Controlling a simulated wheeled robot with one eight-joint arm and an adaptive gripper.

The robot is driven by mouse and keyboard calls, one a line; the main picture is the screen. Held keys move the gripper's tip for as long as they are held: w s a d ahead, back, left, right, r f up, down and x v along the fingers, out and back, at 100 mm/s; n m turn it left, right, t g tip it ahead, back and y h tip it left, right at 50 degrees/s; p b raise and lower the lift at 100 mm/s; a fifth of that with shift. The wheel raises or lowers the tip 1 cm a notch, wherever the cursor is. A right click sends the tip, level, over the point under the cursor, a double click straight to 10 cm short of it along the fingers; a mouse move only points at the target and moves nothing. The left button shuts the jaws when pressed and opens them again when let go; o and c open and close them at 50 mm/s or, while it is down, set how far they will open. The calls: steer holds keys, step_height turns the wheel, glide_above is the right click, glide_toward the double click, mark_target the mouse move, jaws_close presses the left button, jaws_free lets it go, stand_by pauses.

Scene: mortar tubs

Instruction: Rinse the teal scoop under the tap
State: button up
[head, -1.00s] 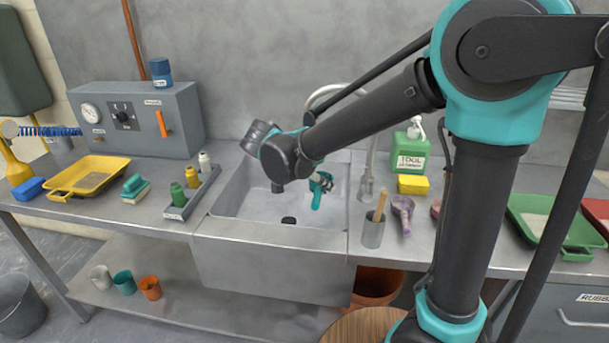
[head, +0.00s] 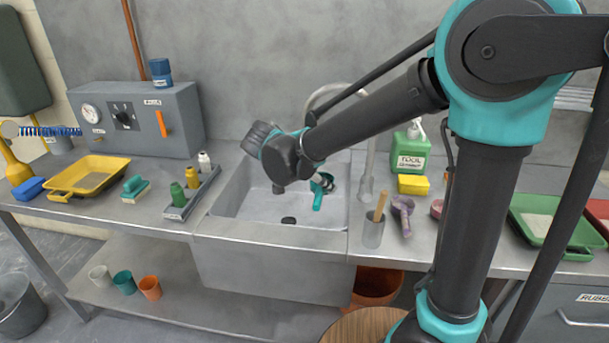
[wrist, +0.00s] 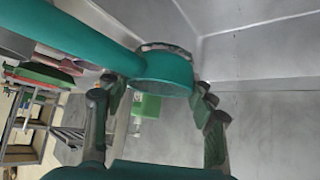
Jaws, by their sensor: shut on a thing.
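The teal scoop (head: 318,200) is inside the sink (head: 235,232), above its floor toward the right side. My gripper (wrist: 158,90) is shut on it. In the wrist view the scoop's round cup (wrist: 163,75) lies between my fingers and its handle (wrist: 75,30) runs to the upper left. Something grey shows along the cup's rim. In the head view my fingers are small and partly hidden.
The grey holder with a wooden handle (head: 374,232), a purple scoop (head: 403,215) and a yellow sponge (head: 413,184) stand right of the sink. The green soap bottle (head: 411,154) is behind them. A rack of small bottles (head: 190,200) borders the left side. The sink's left half is free.

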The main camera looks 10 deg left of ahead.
stand_by(0.4)
steer(key=s+d+r, duration=0.3)
steer(key=r, duration=0.1)
steer(key=shift+s+d, duration=0.2)
steer(key=shift+s, duration=0.1)
stand_by(0.6)
